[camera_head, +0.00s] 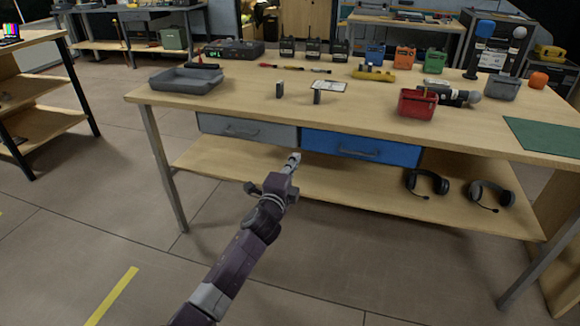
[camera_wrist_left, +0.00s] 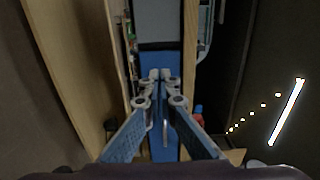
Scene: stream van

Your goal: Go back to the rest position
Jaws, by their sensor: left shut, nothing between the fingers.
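My left gripper (camera_head: 292,160) is in front of the workbench, near the inner edge of the blue drawer (camera_head: 360,148) in the head view. Its fingers are shut with nothing between them. In the left wrist view the closed fingertips (camera_wrist_left: 160,75) point toward a blue surface (camera_wrist_left: 150,60). I cannot tell whether they touch it. The grey drawer (camera_head: 246,131) sits left of the blue one, and both look closed. My right gripper does not show.
The wooden workbench (camera_head: 240,98) carries a grey tray (camera_head: 186,79), radios, colored bins and a red bin (camera_head: 418,103). Two headsets (camera_head: 427,183) lie on its lower shelf (camera_head: 350,190). Another shelf unit (camera_head: 40,90) stands at left. The floor (camera_head: 130,220) left of my arm is clear.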

